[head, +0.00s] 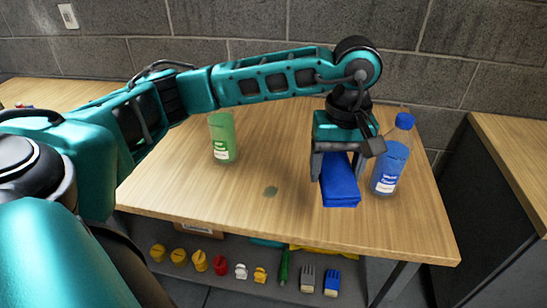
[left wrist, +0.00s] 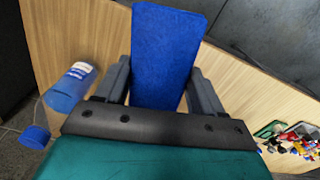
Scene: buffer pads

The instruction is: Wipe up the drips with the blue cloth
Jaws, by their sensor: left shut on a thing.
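The folded blue cloth (head: 341,186) is on or just above the right part of the wooden table; I cannot tell if it touches the top. My left gripper (head: 342,172) is shut on the cloth, with a finger on either side of it. The cloth also shows between the fingers in the left wrist view (left wrist: 165,55). My right gripper is not in view.
A green bottle or cup (head: 222,138) with a label stands left of the spot. A blue-capped bottle (head: 391,160) stands close to the right of the cloth. Several small coloured items and brushes (head: 307,278) sit on a lower shelf. The table middle is clear.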

